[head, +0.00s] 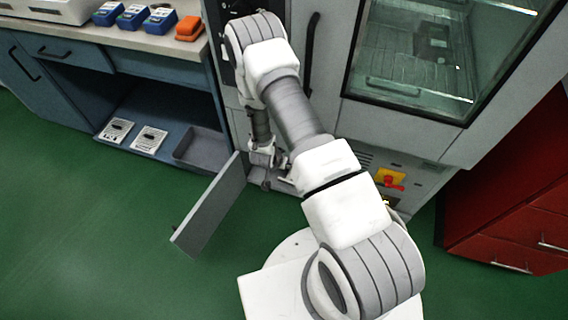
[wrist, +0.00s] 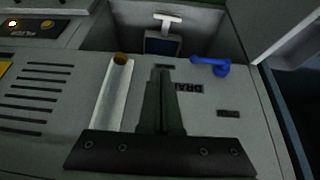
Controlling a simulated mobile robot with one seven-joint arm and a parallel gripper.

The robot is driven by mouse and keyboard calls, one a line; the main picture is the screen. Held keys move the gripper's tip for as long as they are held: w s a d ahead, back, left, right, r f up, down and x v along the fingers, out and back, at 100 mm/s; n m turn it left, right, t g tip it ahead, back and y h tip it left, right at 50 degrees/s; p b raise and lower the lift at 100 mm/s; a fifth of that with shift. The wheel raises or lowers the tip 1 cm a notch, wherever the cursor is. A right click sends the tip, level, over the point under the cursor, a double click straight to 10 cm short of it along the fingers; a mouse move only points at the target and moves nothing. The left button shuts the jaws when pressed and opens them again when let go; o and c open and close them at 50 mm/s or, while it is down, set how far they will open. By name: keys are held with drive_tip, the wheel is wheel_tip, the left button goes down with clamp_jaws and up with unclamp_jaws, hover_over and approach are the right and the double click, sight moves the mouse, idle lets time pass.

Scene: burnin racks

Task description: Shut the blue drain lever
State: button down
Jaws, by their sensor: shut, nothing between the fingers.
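The blue drain lever (wrist: 212,66) shows in the wrist view, right of my fingertips, on a grey panel. Its arm lies roughly crosswise, with a thicker knob at its right end. Dark lettering, partly hidden by my fingers, sits just below it. In the head view my gripper (head: 266,183) is low at the front of the grey cabinet, beside an open door (head: 212,205). The lever cannot be made out there.
A recess beyond holds a white T-shaped handle (wrist: 168,20). A red-and-yellow switch (head: 390,179) is on the cabinet front. Red drawers (head: 515,200) stand at right.

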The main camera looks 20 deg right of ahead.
drive_tip(key=shift+s+d+r, duration=0.25)
drive_tip(key=shift+s, duration=0.25)
drive_tip(key=shift+s+d+r, duration=0.2)
drive_tip(key=shift+s, duration=0.3)
